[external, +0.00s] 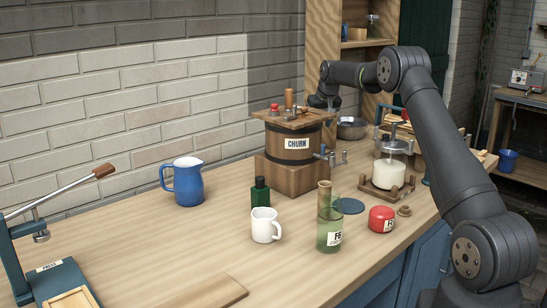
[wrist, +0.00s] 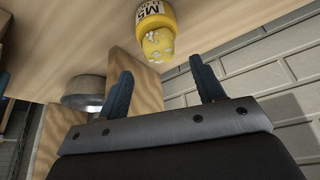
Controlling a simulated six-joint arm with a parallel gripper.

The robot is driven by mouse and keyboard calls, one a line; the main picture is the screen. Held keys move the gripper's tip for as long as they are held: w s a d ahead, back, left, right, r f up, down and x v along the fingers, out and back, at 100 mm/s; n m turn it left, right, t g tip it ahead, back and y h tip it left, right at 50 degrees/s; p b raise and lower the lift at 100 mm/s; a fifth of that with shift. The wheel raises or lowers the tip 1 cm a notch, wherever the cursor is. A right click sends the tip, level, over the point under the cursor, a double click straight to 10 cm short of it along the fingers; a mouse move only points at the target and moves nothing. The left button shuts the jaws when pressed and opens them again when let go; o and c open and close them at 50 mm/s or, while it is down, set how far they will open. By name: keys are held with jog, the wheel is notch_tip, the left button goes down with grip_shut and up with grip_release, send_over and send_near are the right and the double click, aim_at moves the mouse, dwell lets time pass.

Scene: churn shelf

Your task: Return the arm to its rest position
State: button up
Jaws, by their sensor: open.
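My gripper (wrist: 161,64) is open in the wrist view, its two dark blue fingers apart with nothing between them. A yellow jar (wrist: 157,42) labelled M5 shows just beyond the fingertips, apart from them; the picture is tilted and it appears upside down. In the external view my arm reaches from the right over the bench toward the back wall. Its wrist end (external: 324,101) is behind and right of the wooden churn (external: 288,143); the fingers are hidden there.
The bench carries a blue jug (external: 187,184), white mug (external: 264,226), dark green bottle (external: 260,193), green jar (external: 329,236), red tin (external: 381,219), glass jar of white contents (external: 391,173) and metal bowl (external: 352,128). A lever press (external: 50,275) stands front left. Shelves (external: 368,43) rise behind.

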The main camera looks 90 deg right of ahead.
jog(key=v, duration=0.6)
jog(key=x, duration=1.1)
jog(key=shift+d, duration=0.2)
notch_tip(320, 180, up, 3)
jog(key=shift+a+r, duration=0.1)
jog(key=shift+r, duration=0.1)
jog(key=s+a+r, duration=0.2)
jog(key=s+r, duration=0.5)
jog(key=s, duration=0.4)
jog(key=w+a+r+m, duration=0.1)
jog(key=w+a+r, duration=0.25)
jog(key=w, duration=0.45)
jog(key=w+a+r+m+g, duration=0.1)
jog(key=w+a+r, duration=0.1)
jog(key=w+r, duration=0.4)
jog(key=w+a+r, duration=0.3)
jog(key=w+r, duration=0.1)
jog(key=w, duration=0.5)
jog(key=w+a+f+m+g, duration=0.1)
jog(key=w+a+f+m, duration=0.1)
jog(key=w+f, duration=0.4)
jog(key=w+a+f+m+g, duration=0.1)
jog(key=w+a+f+m, duration=0.1)
jog(key=w+f, duration=0.5)
notch_tip(320, 180, down, 2)
jog(key=shift+w+f+m, duration=0.1)
jog(key=shift+w+m, duration=0.1)
jog(key=shift+m, duration=0.6)
